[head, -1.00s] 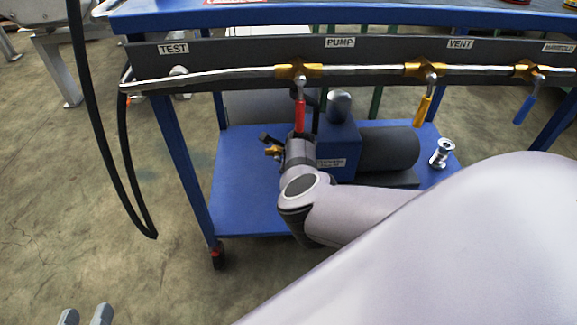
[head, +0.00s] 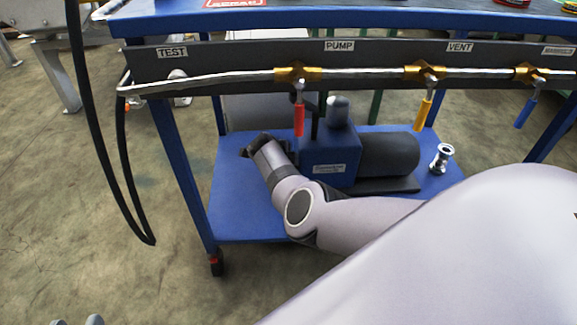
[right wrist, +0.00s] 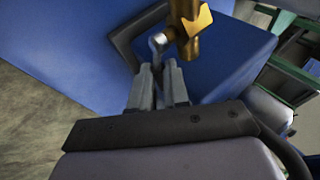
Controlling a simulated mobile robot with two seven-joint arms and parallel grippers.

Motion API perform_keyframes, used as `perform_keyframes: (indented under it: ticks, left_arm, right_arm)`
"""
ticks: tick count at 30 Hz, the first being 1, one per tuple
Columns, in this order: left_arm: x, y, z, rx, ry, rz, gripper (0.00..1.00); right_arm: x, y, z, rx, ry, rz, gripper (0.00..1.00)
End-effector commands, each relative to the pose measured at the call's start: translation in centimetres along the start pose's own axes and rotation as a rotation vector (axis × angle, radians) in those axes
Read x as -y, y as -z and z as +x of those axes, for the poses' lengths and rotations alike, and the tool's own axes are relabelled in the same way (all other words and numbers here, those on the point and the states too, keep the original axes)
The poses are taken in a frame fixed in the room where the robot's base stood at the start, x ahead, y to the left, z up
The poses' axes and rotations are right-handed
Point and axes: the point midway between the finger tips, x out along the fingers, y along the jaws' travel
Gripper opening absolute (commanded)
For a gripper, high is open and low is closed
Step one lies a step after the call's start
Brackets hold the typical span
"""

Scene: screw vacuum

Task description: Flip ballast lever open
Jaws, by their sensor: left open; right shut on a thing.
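The blue vacuum pump (head: 325,150) with its dark cylindrical motor stands on the cart's lower shelf. In the right wrist view a brass fitting (right wrist: 190,28) carries a small silver lever with a round end (right wrist: 158,41). My right gripper (right wrist: 158,70) is shut on this lever, just below its round end; the fingers hide most of it. In the head view my right arm reaches in beside the pump's left side, and its dark gripper (head: 252,146) hides the fitting and lever. My left gripper (head: 77,320) barely shows at the bottom left edge, fingertips apart and empty.
Above, a silver pipe (head: 220,78) runs along the cart with red (head: 299,120), yellow (head: 424,114) and blue (head: 526,112) valve handles. A silver flanged piece (head: 441,157) stands right of the motor. A black hose (head: 90,130) hangs at left.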

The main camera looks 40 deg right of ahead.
Motion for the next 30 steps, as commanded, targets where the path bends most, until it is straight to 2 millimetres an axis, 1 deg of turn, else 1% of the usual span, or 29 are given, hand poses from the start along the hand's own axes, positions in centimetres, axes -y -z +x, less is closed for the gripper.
perform_keyframes:
  ticks: [11,12,23,30]
  left_arm:
    - [0.01,-0.09,0.05,0.003,0.001,-0.002,0.41]
    - [0.01,-0.09,0.05,0.002,0.001,-0.002,0.41]
    - [0.04,0.21,0.14,-0.005,0.002,-0.004,0.41]
    - [0.01,0.14,0.09,-0.004,0.001,-0.002,0.41]
  right_arm:
    - [-0.13,0.18,0.09,-0.008,-0.004,-0.002,0.0]
    - [-0.14,0.18,0.09,-0.008,-0.005,-0.002,0.26]
    - [-0.07,0.07,0.05,0.002,-0.004,0.003,0.26]
    - [-0.25,0.0,0.27,0.073,-0.024,0.048,0.26]
